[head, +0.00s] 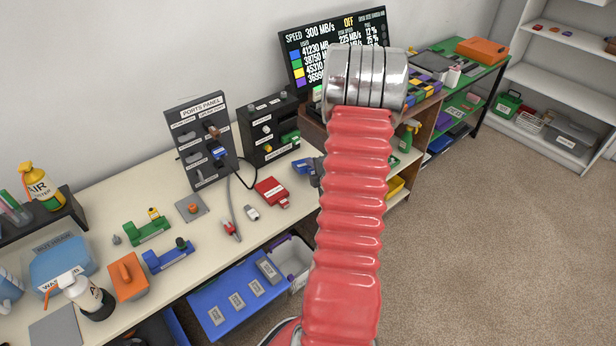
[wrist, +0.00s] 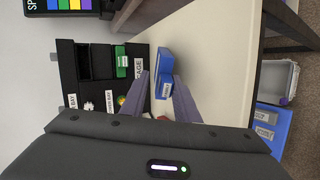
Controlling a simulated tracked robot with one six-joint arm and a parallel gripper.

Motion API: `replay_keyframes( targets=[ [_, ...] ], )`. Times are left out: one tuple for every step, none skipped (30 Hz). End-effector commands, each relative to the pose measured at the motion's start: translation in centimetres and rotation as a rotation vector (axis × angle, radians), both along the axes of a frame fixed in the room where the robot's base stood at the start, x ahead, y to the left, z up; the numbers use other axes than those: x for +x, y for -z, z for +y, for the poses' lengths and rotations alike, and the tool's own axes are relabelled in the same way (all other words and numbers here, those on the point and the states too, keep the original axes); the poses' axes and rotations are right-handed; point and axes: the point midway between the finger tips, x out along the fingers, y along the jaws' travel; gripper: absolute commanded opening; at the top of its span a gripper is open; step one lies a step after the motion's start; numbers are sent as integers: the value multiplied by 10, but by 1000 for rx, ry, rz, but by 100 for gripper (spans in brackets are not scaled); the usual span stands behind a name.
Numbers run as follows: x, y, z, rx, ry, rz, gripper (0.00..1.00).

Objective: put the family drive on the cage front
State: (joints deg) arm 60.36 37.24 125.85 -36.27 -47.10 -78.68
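A blue drive (wrist: 165,62) with a white label lies between the two fingertips of my gripper (wrist: 162,82) in the wrist view. I cannot tell whether the fingers touch it. In the head view the blue drive (head: 299,166) shows just left of my gripper (head: 317,172), which my red arm mostly hides. The black cage (head: 259,129) stands upright at the back of the bench, with a green drive (head: 290,140) at its right side. The cage (wrist: 66,62) is left of my fingers in the wrist view. A red drive (head: 272,191) lies on the bench. I cannot read the word family on any drive.
The dark ports panel (head: 185,108) with cables stands left of the cage. A white plug (head: 252,213) lies near the red drive. A blue bin (head: 205,298) and a white bin (head: 303,253) are below the bench edge. A monitor (head: 300,62) is behind the cage.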

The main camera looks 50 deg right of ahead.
Motion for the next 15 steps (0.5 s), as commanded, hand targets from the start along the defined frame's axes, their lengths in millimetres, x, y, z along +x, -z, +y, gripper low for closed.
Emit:
replay_keyframes(
  targets=[
    [0,0,0,0,0,0,28],
    [0,0,0,0,0,0,28],
    [0,0,0,0,0,0,28],
    [0,0,0,0,0,0,28],
    [0,-1,0,-1,0,-1,28],
    [-1,-1,0,-1,0,-1,28],
    [-2,-2,1,-1,1,-1,28],
    [-3,-3,1,-1,1,-1,28],
    [-5,-4,3,-1,1,-1,28],
    [-7,-5,4,0,1,0,28],
    [-10,-6,5,0,2,0,28],
    [-12,-8,6,-1,2,-1,28],
    [-14,-10,7,-1,2,0,28],
    [-16,-11,8,-1,2,0,28],
    [-19,-12,10,0,1,0,28]
  ],
)
